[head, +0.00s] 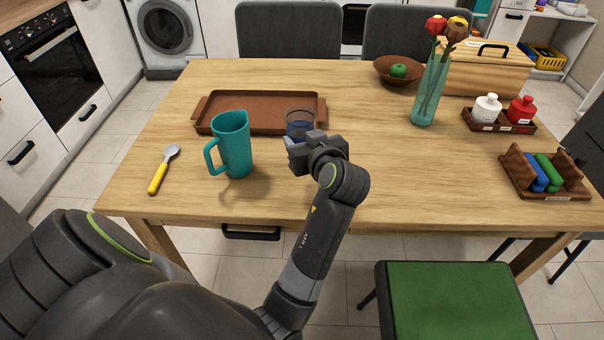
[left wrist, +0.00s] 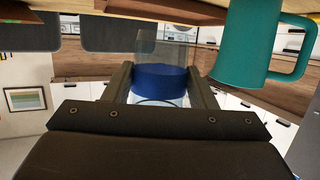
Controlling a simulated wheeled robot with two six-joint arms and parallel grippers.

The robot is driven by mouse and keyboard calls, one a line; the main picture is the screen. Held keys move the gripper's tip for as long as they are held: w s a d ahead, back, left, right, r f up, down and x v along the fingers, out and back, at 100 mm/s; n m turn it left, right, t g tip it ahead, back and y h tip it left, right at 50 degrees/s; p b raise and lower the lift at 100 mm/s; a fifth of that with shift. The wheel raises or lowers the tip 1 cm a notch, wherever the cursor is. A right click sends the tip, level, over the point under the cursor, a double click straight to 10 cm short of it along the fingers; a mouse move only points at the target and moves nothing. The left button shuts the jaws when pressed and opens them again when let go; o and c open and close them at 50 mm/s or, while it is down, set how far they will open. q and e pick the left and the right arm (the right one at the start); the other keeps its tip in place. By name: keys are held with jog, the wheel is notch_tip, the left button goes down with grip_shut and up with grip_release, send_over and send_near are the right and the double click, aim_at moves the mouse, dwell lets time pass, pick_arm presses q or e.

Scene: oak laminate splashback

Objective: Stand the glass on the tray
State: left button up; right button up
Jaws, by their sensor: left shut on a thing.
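The glass (head: 300,121), clear with a blue lower band, is held by my left gripper (head: 302,146) over the near right corner of the tray. The left wrist view shows the glass (left wrist: 162,75) between the two fingers, which are shut on it. The tray (head: 240,98) is brown and rectangular, with end handles, and lies empty on the table. I cannot tell whether the glass touches it. My right gripper is not in view.
A teal jug (head: 236,145) stands just left of the gripper, in front of the tray. A yellow-handled spoon (head: 163,168) lies further left. A bowl (head: 385,72) and a flower vase (head: 430,90) stand to the right. The table's front middle is clear.

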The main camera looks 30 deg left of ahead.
pick_arm(q)
notch_tip(320, 180, down, 8)
jog(key=shift+f+b, duration=0.1)
jog(key=shift+b, duration=0.2)
jog(key=shift+f, duration=0.1)
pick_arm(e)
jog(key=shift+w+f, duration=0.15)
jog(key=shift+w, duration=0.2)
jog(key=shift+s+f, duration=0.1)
pick_arm(q)
jog(key=shift+f, duration=0.25)
jog(key=o, duration=1.1)
jog(key=shift+r, duration=0.1)
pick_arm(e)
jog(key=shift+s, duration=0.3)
pick_arm(q)
jog(key=shift+o, duration=0.2)
